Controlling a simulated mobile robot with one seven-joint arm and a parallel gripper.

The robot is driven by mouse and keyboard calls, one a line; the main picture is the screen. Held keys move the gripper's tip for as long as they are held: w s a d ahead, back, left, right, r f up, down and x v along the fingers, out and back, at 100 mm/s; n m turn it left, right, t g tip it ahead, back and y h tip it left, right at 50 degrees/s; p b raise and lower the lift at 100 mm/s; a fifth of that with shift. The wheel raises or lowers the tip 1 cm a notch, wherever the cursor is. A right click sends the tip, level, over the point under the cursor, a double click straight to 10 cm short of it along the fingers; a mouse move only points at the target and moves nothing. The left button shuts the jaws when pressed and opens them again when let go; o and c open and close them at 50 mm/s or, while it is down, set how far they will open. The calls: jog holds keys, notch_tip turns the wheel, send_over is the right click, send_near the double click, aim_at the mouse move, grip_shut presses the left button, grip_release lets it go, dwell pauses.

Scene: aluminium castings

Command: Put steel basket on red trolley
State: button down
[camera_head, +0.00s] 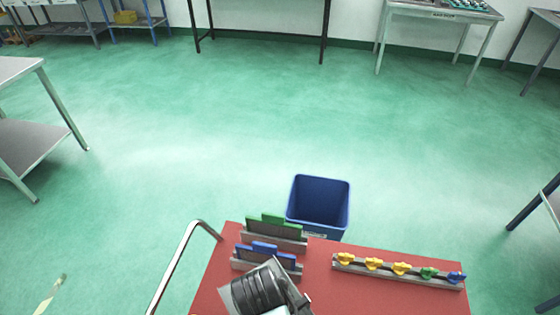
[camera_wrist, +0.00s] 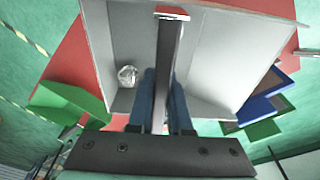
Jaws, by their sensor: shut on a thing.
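The steel basket (camera_wrist: 205,70) fills the middle of the wrist view. It is a grey open box with a flat bar handle across it, and a shiny round piece lies inside. My gripper (camera_wrist: 163,102) is shut on the handle, one blue finger on each side. The red trolley (camera_head: 365,298) is at the bottom of the head view, and its red top (camera_wrist: 68,62) shows beyond the basket in the wrist view. My wrist is over the trolley's front left part. I cannot tell whether the basket touches the trolley top.
On the trolley, a rack of green plates (camera_head: 275,224) and a rack of blue plates (camera_head: 265,250) stand at the back left. A rail of coloured knobs (camera_head: 400,268) runs along the back right. A blue bin (camera_head: 319,204) stands behind. The trolley's front right is bare.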

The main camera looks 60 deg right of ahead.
notch_tip(320, 180, down, 10)
jog(key=shift+r, duration=0.25)
dwell(0.3)
jog(key=shift+f, duration=0.15)
jog(key=c, duration=0.8)
grip_release()
jog(key=shift+c, duration=0.2)
jog(key=r, duration=0.4)
jog(key=a+r, duration=0.1)
jog(key=r, duration=0.7)
jog(key=shift+w+a+r, duration=0.1)
jog(key=shift+w+a, duration=0.2)
jog(key=shift+a, duration=0.05)
